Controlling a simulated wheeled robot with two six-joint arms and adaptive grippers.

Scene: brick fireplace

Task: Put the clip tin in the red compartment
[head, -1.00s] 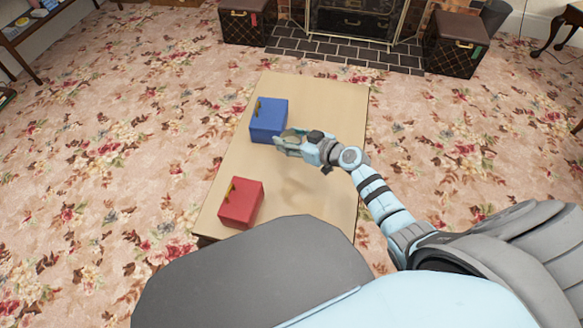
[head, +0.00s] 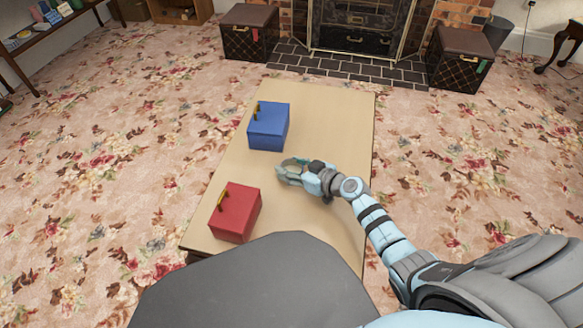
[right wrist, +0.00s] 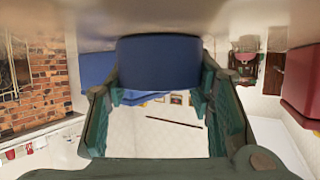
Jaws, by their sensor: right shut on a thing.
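The red compartment (head: 237,214) is a red box with a gold piece on its left top edge, at the near left of the table. It also shows at the right edge of the right wrist view (right wrist: 301,84). My right gripper (head: 288,170) is above the table, between the red box and the blue box, to the right of both. It is shut on the clip tin, which shows as a dark blue rounded piece (right wrist: 159,62) between the fingers in the right wrist view. In the head view the tin is small and mostly hidden by the fingers. My left gripper is not in view.
A blue box (head: 269,127) with a gold piece stands farther back on the wooden table (head: 330,110). The table's right side and far end are clear. A fireplace and two dark trunks stand beyond it on the floral carpet.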

